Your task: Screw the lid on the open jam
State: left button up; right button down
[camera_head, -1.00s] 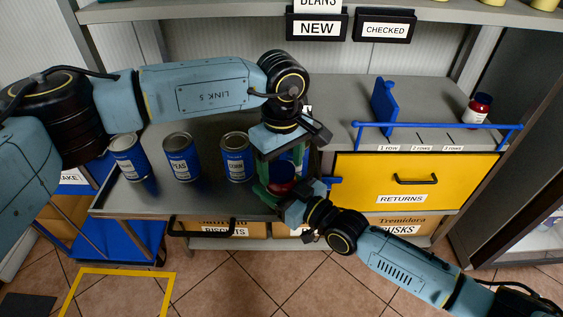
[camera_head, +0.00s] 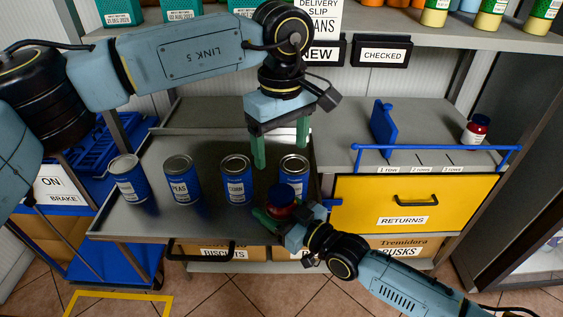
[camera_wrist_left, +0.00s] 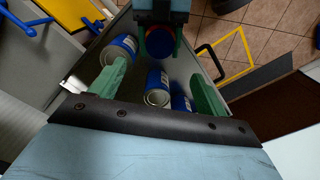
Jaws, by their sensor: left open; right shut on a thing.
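A small jar (camera_head: 281,194), red and dark blue, is held by my right gripper (camera_head: 284,213) at the front right of the grey tray.
Several blue cans, including a corn can (camera_head: 236,182), stand in a row on the tray (camera_head: 215,215); the rightmost is just behind the jar. Another red jar (camera_head: 475,131) stands on the right counter behind a blue rail (camera_head: 437,148). A yellow returns drawer (camera_head: 400,195) is below.

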pick_arm(q)
jog(key=shift+r, duration=0.5)
pick_arm(e)
jog(key=shift+c, duration=1.5)
grip_release()
pick_arm(q)
jog(key=shift+r+p, duration=0.65)
jog(key=shift+p, duration=0.05)
pick_arm(e)
jog(key=v, duration=1.3)
jog(key=shift+s, duration=0.2)
jog(key=shift+d, duration=0.15)
